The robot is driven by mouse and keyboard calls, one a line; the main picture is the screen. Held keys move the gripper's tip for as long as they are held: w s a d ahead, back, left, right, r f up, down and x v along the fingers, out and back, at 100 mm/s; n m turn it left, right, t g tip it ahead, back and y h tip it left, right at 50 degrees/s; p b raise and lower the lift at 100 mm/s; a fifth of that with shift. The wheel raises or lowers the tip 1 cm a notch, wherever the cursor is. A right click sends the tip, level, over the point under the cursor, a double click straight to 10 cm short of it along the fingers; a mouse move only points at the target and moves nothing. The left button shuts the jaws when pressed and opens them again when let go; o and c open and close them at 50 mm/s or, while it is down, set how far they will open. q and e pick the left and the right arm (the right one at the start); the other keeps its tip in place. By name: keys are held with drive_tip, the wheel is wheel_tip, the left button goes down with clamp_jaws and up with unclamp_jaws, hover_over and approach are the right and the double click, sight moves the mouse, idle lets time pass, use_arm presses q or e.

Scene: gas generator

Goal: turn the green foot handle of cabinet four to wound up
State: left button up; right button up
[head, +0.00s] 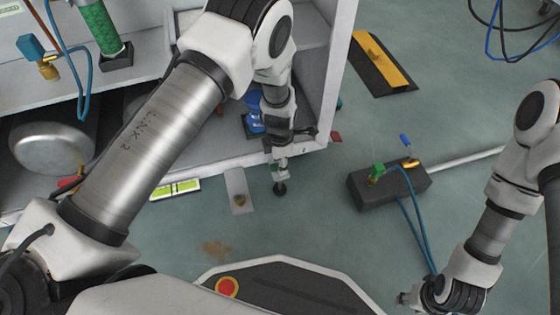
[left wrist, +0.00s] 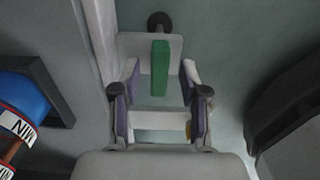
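The green foot handle (left wrist: 160,68) is upright in the left wrist view, in front of a pale plate (left wrist: 132,45) with a dark round foot (left wrist: 160,22) beyond it. My left gripper (left wrist: 160,92) is open, its two purple-padded fingers apart on either side of the handle's lower end. I see no clear contact. In the head view, my left gripper (head: 280,160) points down at the cabinet's front corner, above the dark foot (head: 280,188), and mostly hides the handle. My right gripper (head: 410,298) is low at the right; its fingers are too unclear to read.
The white cabinet (head: 250,163) stands close to my left gripper, with a blue-topped part (head: 254,112) inside. A black block (head: 390,188) with valves and hoses sits on the floor to the right. Floor between them is clear.

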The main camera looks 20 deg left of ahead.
use_arm(q)
drive_tip(key=shift+r, duration=0.1)
wheel_tip(320, 180, up, 12)
idle(0.4)
idle(0.3)
